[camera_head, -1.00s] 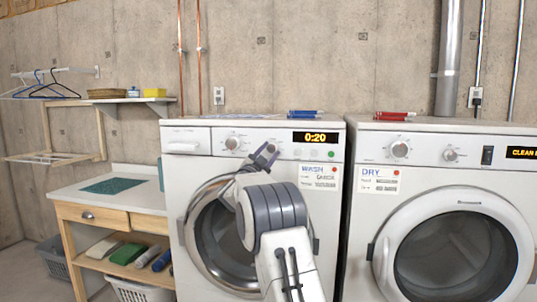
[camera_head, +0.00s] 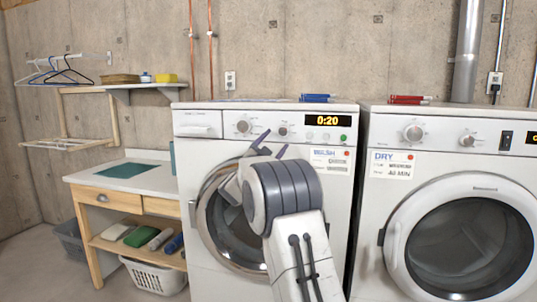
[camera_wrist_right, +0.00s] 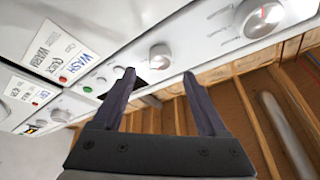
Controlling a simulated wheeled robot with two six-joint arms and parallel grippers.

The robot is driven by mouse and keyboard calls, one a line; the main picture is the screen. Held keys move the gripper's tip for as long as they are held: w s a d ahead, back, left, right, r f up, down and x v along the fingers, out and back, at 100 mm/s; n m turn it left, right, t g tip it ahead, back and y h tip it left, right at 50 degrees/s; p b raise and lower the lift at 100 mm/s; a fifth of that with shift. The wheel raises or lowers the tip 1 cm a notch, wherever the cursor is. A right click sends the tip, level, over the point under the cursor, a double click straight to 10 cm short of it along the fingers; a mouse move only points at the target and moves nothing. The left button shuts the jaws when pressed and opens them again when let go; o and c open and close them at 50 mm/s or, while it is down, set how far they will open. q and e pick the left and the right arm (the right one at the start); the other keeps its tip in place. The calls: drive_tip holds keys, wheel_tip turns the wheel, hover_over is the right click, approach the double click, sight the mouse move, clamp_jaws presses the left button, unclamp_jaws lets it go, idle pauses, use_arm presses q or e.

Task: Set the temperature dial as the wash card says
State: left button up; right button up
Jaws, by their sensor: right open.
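The washer (camera_head: 190,170) has two round dials on its panel, a left dial (camera_head: 243,126) and a right dial (camera_head: 283,131); which one sets temperature is not readable. My right gripper (camera_head: 267,143) is open and empty, just below and left of the right dial. In the right wrist view that dial (camera_wrist_right: 160,57) shows just beyond and between the fingertips (camera_wrist_right: 159,76), apparently untouched. The other dial (camera_wrist_right: 262,18), with a red mark, is farther right. The wash card (camera_head: 330,160) is on the washer front; its wrist-view text (camera_wrist_right: 55,52) seems to read "QUICK" and a blurred "WAR...". My left gripper is out of view.
The dryer (camera_head: 375,240) with its own card (camera_head: 392,164) stands at right. A workbench (camera_head: 100,180) with a basket (camera_head: 155,277) stands at left. The washer's round door (camera_head: 205,222) is behind my right arm.

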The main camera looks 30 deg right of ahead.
drive_tip(key=shift+b+v, duration=0.45)
drive_tip(key=shift+v, duration=2.3)
